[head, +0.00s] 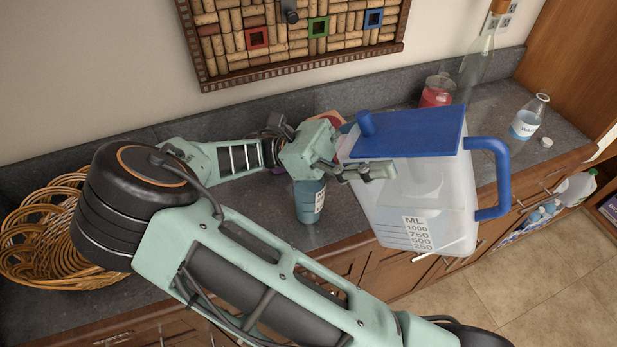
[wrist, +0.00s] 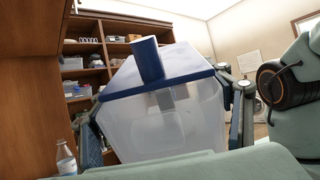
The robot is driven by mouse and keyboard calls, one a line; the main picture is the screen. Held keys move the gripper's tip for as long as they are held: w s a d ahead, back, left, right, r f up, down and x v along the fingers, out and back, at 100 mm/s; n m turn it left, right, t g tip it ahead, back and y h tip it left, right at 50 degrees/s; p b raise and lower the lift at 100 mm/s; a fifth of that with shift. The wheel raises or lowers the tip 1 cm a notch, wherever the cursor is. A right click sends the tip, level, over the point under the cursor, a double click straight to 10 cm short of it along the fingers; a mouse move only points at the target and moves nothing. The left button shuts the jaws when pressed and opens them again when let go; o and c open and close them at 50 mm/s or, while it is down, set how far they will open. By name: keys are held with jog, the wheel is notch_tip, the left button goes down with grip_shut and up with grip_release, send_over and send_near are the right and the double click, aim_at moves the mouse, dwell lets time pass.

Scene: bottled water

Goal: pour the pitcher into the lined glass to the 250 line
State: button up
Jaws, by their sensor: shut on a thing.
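The pitcher (head: 410,195) is a clear, boxy jug with a blue lid (head: 410,133), a blue spout at its left and a blue handle at its right. Its label reads ML 1000, 750, 500, 250. My gripper (head: 366,172) is shut on the pitcher's body; the wrist view (wrist: 165,115) shows a finger on each side. The pitcher is held above the counter and looks tilted; I cannot tell its water level. A blue-grey cup (head: 306,206) with a white marked label, likely the lined glass, stands on the counter below my gripper, left of the pitcher. Its contents are unclear.
A wicker basket (head: 40,235) stands at the left. At the back right are a red-filled jar (head: 437,92), a tall green bottle (head: 478,65) and a small labelled bottle (head: 526,122) beside a white cap (head: 546,142). A cork board (head: 300,68) hangs behind.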

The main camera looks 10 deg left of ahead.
jog(key=f, duration=0.1)
jog(key=d+f+y, duration=0.1)
jog(key=f, duration=0.1)
jog(key=shift+s+d+f+b, duration=0.2)
jog(key=shift+d+f+b, duration=0.05)
jog(key=shift+b, duration=0.15)
jog(key=d+f+y+p, duration=0.1)
jog(key=d+f+t+y+p, duration=0.1)
jog(key=y, duration=0.1)
jog(key=shift+s+d, duration=0.3)
jog(key=shift+s, duration=0.05)
jog(key=shift+s+d+f+y+p, duration=0.15)
jog(key=shift+d+f+y+p, duration=0.4)
jog(key=shift+y+p, duration=0.25)
